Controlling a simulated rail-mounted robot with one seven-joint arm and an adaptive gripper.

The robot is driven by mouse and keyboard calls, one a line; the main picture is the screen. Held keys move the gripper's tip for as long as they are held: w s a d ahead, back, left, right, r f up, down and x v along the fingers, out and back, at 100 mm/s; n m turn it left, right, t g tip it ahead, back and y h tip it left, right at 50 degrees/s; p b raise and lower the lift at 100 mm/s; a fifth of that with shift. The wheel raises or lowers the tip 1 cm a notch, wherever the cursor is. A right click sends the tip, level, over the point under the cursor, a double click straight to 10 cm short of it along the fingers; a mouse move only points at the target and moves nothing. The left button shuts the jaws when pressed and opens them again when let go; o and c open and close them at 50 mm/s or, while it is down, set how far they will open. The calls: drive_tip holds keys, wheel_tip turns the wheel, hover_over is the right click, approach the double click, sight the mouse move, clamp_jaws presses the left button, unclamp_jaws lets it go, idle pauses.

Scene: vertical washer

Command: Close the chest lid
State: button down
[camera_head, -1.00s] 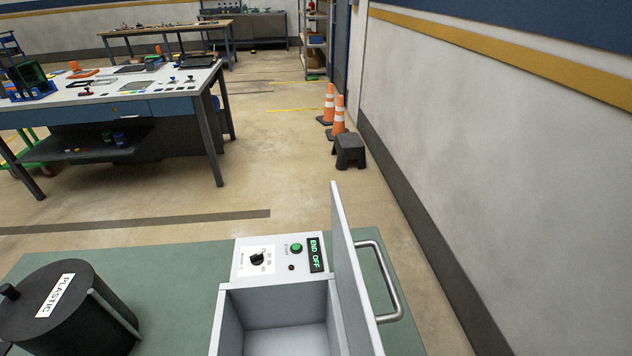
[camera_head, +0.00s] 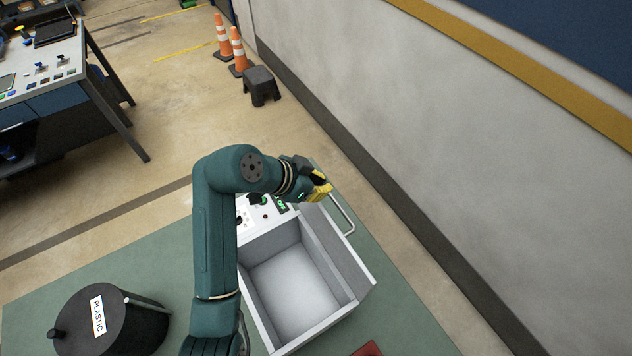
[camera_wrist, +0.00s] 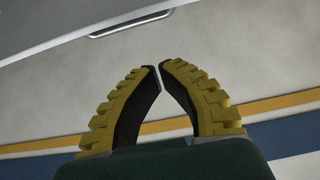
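The white chest (camera_head: 252,296) stands open on the green table, its inside empty. Its lid (camera_head: 340,255) stands raised along the right side, with a metal handle (camera_head: 342,214) on its outer face. In the wrist view the lid (camera_wrist: 60,28) and its handle (camera_wrist: 130,22) show at the top. My gripper (camera_head: 322,192) has yellow fingers and is at the far end of the lid, near the handle. Whether it touches the lid cannot be told. In the wrist view the fingertips (camera_wrist: 159,68) meet with nothing between them. My arm hides part of the chest's control panel (camera_head: 247,218).
A black "PLASTIC" container (camera_head: 110,325) stands left of the chest on the green table (camera_head: 50,305). A red item (camera_head: 368,349) lies at the bottom edge. A wall (camera_head: 440,130) runs along the right, with floor between it and the table.

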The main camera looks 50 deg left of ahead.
sight(329, 193)
drive_tip(key=f, duration=0.2)
drive_tip(key=w+f, duration=0.1)
drive_tip(key=w+f+p, duration=0.1)
drive_tip(key=f, duration=0.1)
drive_tip(key=shift+w+d+f, duration=0.1)
drive_tip(key=shift+d+f, duration=0.1)
drive_tip(key=shift+f, duration=0.15)
drive_tip(key=shift+s+a+f, duration=0.1)
drive_tip(key=shift+s, duration=0.45)
